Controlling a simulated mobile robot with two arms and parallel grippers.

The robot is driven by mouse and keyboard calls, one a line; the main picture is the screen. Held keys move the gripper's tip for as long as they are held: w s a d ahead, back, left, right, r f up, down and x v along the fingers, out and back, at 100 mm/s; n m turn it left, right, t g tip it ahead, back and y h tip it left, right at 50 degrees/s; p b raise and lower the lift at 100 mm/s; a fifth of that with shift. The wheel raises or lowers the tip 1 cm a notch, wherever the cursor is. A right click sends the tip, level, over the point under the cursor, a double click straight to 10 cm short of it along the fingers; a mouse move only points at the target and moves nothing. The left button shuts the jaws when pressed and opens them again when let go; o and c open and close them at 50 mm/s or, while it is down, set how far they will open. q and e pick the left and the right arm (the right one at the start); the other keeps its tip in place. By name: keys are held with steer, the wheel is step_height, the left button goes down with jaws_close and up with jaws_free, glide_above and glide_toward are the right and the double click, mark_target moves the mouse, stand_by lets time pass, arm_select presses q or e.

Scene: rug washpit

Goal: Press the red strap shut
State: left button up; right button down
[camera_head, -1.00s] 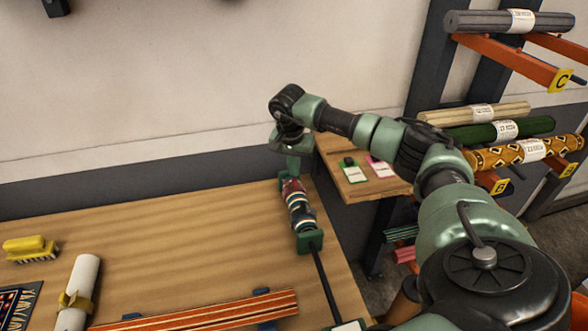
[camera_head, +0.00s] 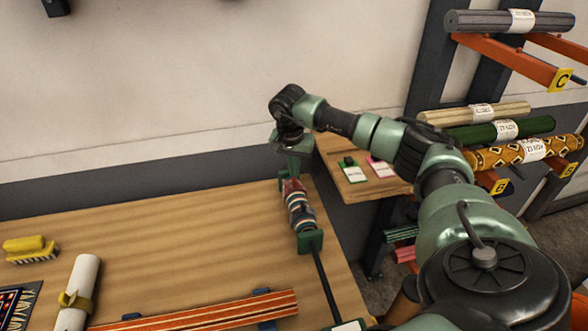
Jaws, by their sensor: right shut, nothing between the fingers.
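A short striped rolled rug (camera_head: 299,212) lies in a green cradle (camera_head: 310,241) near the right end of the wooden table. A red strap (camera_head: 291,186) shows as a red band around the roll's far end, partly hidden by my gripper. I cannot tell whether the strap is closed. My right gripper (camera_head: 293,174) points down over that far end, shut and empty, with its fingertips at or just above the strap. Contact is not clear. My left gripper is not in view.
A black rod (camera_head: 326,285) runs from the cradle towards the front. A side table (camera_head: 350,186) and a rug rack (camera_head: 488,47) stand right. The table's middle is clear.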

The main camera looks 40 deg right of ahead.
steer(key=shift+f+b, duration=0.45)
steer(key=shift+f, duration=0.3)
steer(key=shift+s, duration=0.1)
stand_by(0.3)
step_height(320, 180, up, 8)
steer(key=p, duration=0.5)
steer(key=shift+p, duration=0.35)
stand_by(0.5)
